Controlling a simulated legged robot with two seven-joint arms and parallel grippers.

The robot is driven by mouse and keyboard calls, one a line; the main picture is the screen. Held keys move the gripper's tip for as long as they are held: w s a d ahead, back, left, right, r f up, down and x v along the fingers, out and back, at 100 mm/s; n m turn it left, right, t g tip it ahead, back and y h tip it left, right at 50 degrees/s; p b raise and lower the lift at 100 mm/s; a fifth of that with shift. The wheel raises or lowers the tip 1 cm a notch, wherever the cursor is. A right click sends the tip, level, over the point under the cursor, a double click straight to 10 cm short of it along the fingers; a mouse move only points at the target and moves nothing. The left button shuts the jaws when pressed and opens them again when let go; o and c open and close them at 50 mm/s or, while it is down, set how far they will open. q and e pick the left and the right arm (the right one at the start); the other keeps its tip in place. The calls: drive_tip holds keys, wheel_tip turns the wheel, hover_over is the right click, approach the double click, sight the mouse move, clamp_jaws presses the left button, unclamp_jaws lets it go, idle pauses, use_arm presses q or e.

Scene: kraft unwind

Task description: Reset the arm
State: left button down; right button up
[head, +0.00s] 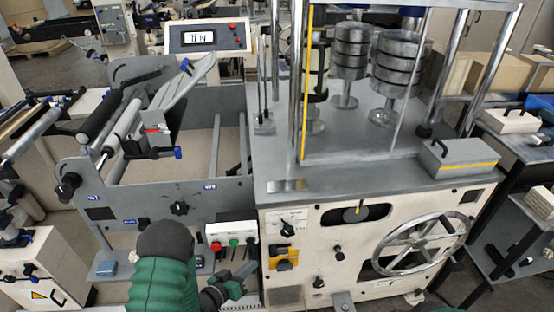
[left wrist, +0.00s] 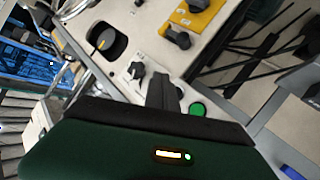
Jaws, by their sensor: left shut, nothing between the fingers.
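My left gripper (head: 238,284) is at the lower middle of the head view, at the end of my green left arm. It is shut and empty, in front of the machine, just below a small button box (head: 230,231) with red, green and dark buttons. In the left wrist view the dark fingers (left wrist: 164,88) are together and point at the cream machine panel (left wrist: 150,35). A green button (left wrist: 197,109) shows beside them; I cannot tell whether they touch anything. My right gripper is not in view.
The machine's front carries a yellow switch (head: 284,258), a black knob (head: 288,228) and a large handwheel (head: 422,244). Rollers (head: 115,115) stand at left, below a display box (head: 208,38). A grey box (head: 462,158) sits on the right top edge.

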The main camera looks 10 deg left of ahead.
use_arm(q)
drive_tip(key=s+a+r+g+y, duration=0.2)
drive_tip(key=a+r+g+y, duration=0.2)
drive_tip(key=a+r+y, duration=0.15)
drive_tip(key=s+d+r+g, duration=0.1)
drive_tip(key=s+r+g, duration=0.2)
drive_tip(key=s, duration=0.6)
drive_tip(key=s+d+r+g+y, duration=0.1)
drive_tip(key=s+r+g, duration=0.2)
drive_tip(key=s, duration=0.6)
drive_tip(key=shift+d+r, duration=0.15)
drive_tip(key=shift+d, duration=0.2)
drive_tip(key=shift+s, duration=0.1)
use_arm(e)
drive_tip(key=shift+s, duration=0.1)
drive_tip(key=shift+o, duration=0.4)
